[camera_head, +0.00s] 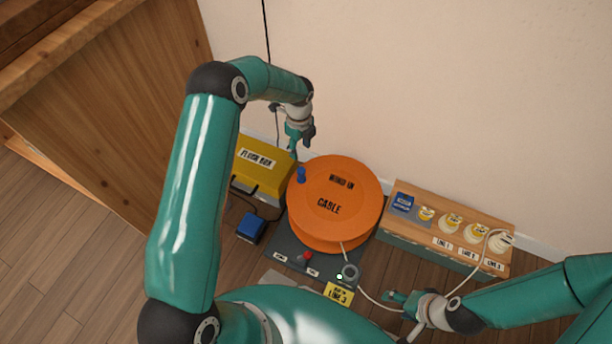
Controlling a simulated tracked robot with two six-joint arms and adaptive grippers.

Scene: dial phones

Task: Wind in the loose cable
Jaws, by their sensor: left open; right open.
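An orange cable drum (350,184) labelled "WIND UP" and "CABLE" stands on a dark base plate. A blue crank knob (300,174) sticks up near its left rim. The white cable (367,295) runs from the drum's front past a ring-shaped guide (349,271), then right to a plug-like end at the right of the wooden line box (410,236). My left gripper (295,146) is open, pointing down just above and behind the blue knob, apart from it. My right gripper (393,297) is open beside the cable at lower right; whether it touches the cable cannot be told.
A yellow box (263,163) labelled "PLUSH BOX" or similar stands left of the drum. A blue block (251,228) lies in front of it. A wooden cabinet (130,90) fills the left.

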